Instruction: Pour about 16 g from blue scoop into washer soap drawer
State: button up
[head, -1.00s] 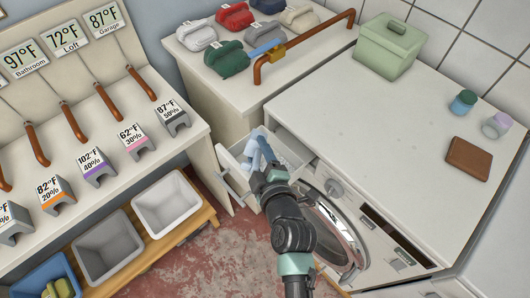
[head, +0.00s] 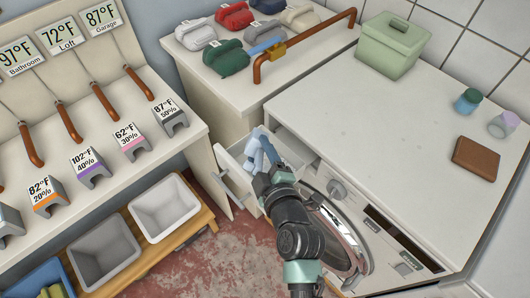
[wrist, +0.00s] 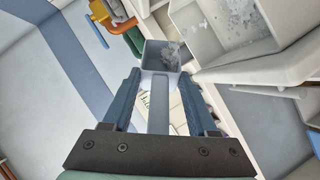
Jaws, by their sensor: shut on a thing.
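My gripper (head: 268,178) is shut on the handle of the blue scoop (head: 255,150). In the wrist view the handle lies between the two dark blue fingers (wrist: 159,90), and the square scoop cup (wrist: 161,55) shows just past the fingertips. Some pale grains show inside the cup; how much is hard to tell. The washer soap drawer (head: 229,162) is pulled out at the washer's front left corner. The scoop is over or close beside it. In the wrist view the drawer (wrist: 270,48) is at the upper right, with pale powder inside.
The washer top (head: 360,130) holds a green lidded box (head: 393,45), two small jars and a brown wallet-like block (head: 475,158). Bins (head: 165,208) and a shelf with temperature labels stand left. Small pale specks lie around the drawer.

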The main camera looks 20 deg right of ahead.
jog(key=shift+s+d+f+m+t+y+b, duration=0.3)
jog(key=shift+m+t+b, duration=0.3)
jog(key=shift+b, duration=2.2)
jog(key=shift+s+d+f+m+t+y+b, duration=0.15)
jog(key=shift+d+m+t+b, duration=0.3)
jog(key=shift+b, duration=2.3)
